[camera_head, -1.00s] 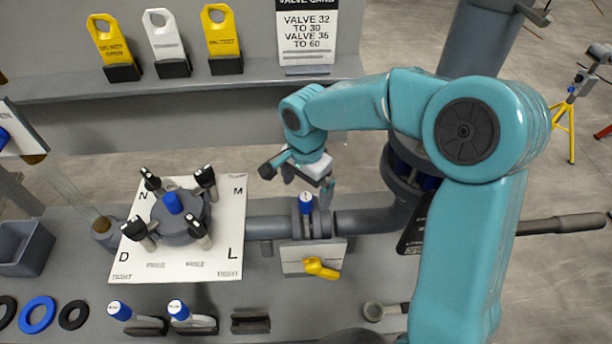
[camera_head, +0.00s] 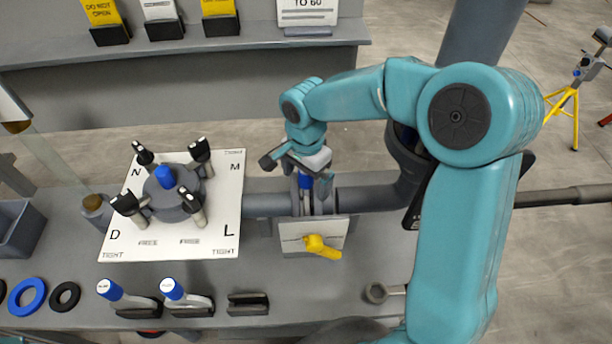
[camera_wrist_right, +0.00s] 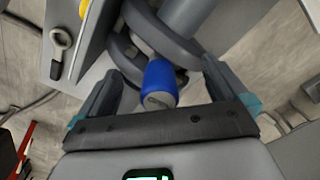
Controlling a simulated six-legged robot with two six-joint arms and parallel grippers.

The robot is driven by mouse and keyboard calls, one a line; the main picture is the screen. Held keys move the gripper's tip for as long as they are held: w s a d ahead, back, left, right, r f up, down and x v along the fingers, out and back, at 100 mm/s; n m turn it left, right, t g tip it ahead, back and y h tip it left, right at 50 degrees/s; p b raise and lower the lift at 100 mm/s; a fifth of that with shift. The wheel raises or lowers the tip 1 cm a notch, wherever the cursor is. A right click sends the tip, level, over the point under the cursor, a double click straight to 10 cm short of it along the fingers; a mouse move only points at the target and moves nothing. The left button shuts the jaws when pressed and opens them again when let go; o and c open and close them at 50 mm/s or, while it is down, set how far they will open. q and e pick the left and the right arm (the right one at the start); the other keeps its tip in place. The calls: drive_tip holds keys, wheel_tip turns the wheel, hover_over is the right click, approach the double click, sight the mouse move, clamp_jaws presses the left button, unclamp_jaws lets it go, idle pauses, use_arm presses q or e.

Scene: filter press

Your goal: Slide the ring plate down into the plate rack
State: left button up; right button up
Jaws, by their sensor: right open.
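A blue-capped handle (camera_head: 305,182) stands up between the grey flanges of the pipe. It also shows in the right wrist view (camera_wrist_right: 160,82), with dark curved flanges around it. The plate below the handle is mostly hidden, so I cannot tell if it is the ring plate. My right gripper (camera_head: 307,172) is open above the flanges, its fingers on either side of the handle, also in the wrist view (camera_wrist_right: 167,95). Two blue-capped handles (camera_head: 110,289) (camera_head: 172,289) lean in black holders on the bench. A black slotted rack (camera_head: 248,304) beside them is empty. My left gripper is not in view.
A yellow lever (camera_head: 321,246) sits on a pale plate in front of the pipe. A lettered white board (camera_head: 215,240) surrounds a clamped round cover (camera_head: 175,205) at left. Blue (camera_head: 27,297) and black (camera_head: 65,296) rings lie at front left. A wrench-like tool (camera_head: 380,292) lies at right.

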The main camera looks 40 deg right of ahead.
drive_tip(key=shift+s, duration=0.15)
clamp_jaws()
